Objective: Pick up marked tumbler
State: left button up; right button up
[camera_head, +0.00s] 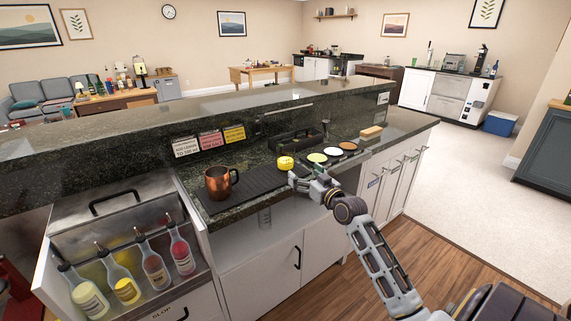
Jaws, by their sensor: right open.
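No tumbler with a clear mark can be made out. A copper mug (218,183) stands upright on the black bar mat (258,186). My right gripper (297,178) is open over the front edge of the counter, at the mat's right end, close to a small yellow round item (286,162). I cannot tell whether it touches that item. My left gripper is not in view.
Coloured discs (333,151) and a sponge (371,132) lie on the counter to the right. Small signs (209,139) stand on the raised ledge's face. Several bottles (126,285) sit in the steel well at left. A raised stone ledge (150,124) runs behind.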

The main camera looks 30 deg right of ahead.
aim_at(290, 164)
jog(key=shift+w, duration=3.35)
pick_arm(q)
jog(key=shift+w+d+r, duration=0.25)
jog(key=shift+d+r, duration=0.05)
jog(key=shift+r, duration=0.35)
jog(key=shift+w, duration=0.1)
pick_arm(e)
jog(key=shift+w, duration=0.1)
jog(key=shift+w+b, duration=0.35)
jog(key=shift+w, duration=0.4)
jog(key=shift+w+d+f, duration=0.1)
jog(key=shift+w, duration=1.05)
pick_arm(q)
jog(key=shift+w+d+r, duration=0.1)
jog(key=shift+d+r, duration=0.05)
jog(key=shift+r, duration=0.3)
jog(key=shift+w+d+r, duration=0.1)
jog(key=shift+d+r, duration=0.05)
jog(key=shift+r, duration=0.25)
pick_arm(e)
jog(key=shift+w, duration=0.6)
